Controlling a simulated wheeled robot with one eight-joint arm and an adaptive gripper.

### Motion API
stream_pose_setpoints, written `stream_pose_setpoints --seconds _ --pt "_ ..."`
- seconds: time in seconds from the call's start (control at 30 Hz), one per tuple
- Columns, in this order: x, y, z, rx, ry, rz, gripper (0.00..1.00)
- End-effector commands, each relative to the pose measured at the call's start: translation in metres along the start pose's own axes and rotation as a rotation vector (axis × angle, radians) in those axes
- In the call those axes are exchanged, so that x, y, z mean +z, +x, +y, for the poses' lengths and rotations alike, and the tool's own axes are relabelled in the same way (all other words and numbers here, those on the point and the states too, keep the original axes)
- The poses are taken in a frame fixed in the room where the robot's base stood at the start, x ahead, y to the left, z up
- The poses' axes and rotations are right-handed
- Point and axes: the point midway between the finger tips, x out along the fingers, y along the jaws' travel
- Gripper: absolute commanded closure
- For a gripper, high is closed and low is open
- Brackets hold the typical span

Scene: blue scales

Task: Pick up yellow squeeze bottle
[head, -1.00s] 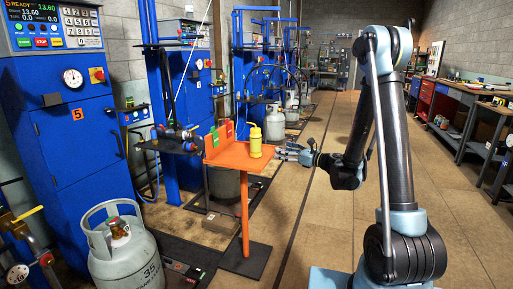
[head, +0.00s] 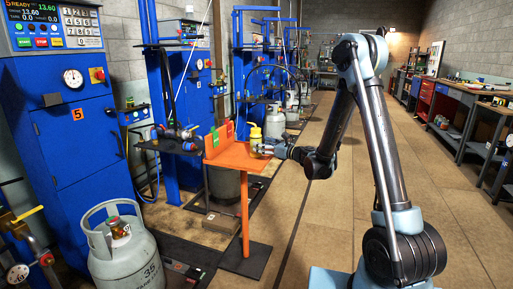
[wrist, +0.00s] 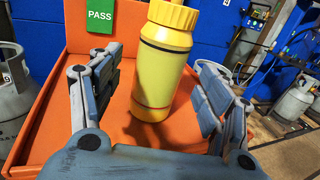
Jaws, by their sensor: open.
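The yellow squeeze bottle (head: 255,134) stands upright on the orange stand's top (head: 226,160). In the wrist view the bottle (wrist: 160,65) shows a yellow cap, a black line near its top and a red line near its base. My gripper (head: 262,149) is at the right edge of the stand, at the bottle's lower part in the head view. In the wrist view my gripper (wrist: 157,100) is open, with one finger on each side of the bottle and a visible gap on both sides. The bottle's tip is cut off at the top of the wrist view.
A green PASS card (wrist: 101,15) stands at the back of the orange top, which has a raised back edge. A grey gas cylinder (head: 122,252) stands at the front left. Blue scale cabinets (head: 75,145) line the left. The floor to the right is clear.

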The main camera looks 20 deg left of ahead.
Motion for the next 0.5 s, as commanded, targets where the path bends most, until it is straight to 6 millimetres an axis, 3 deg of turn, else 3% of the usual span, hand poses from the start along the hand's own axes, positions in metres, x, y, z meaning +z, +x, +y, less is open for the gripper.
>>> stream_pose_setpoints --seconds 0.33,0.5 --pt "-0.001 0.042 -0.001 0.001 0.000 0.000 0.29" --pt "-0.001 0.050 -0.001 0.001 0.000 0.000 0.29"
